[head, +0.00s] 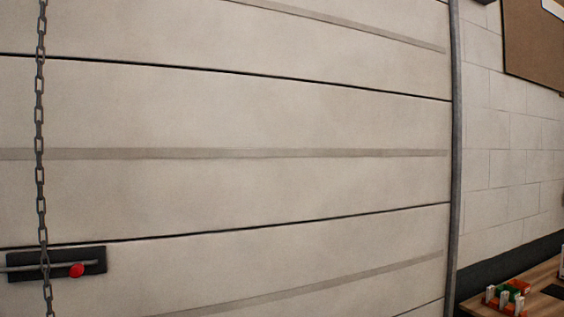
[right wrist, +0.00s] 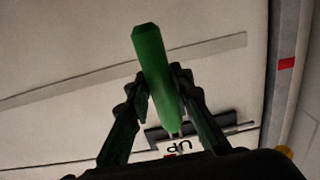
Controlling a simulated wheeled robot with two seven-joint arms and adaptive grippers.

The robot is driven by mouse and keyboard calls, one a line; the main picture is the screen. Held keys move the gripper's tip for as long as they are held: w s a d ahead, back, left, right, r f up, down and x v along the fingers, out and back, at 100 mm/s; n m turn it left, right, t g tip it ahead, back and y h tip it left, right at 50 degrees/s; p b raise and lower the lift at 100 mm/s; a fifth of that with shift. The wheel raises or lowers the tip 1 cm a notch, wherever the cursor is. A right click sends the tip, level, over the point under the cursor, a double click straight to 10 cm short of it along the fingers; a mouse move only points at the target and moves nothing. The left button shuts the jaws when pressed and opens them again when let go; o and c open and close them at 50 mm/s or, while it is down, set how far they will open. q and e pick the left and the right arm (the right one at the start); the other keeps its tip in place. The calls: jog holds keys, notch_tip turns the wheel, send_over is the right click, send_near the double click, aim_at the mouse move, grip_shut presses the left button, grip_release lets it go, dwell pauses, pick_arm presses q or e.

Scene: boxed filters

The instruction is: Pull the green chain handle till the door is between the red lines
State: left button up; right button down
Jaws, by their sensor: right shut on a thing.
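The green chain handle (right wrist: 157,75) is in the right wrist view, an elongated faceted bar standing slightly tilted. My right gripper (right wrist: 160,88) is shut on it, with dark fingers on both sides. A grey chain (head: 40,120) hangs at the left of the head view; its ends are out of frame. The door (head: 250,120) is made of wide beige panels and fills most of the head view. One red mark (right wrist: 287,63) shows on the grey upright in the right wrist view. My grippers are not visible in the head view.
A dark latch plate with a red knob (head: 76,270) is behind the chain. A grey door post (head: 456,150) stands at the door's right edge. A wooden table (head: 545,275) with small red, green and white boxes (head: 508,296) is at lower right.

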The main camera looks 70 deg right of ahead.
jog(key=shift+f, duration=0.1)
notch_tip(320, 180, up, 24)
jog(key=p, duration=1.5)
jog(key=shift+p, duration=0.3)
notch_tip(320, 180, down, 24)
jog(key=b, duration=1.6)
jog(key=shift+f, duration=0.15)
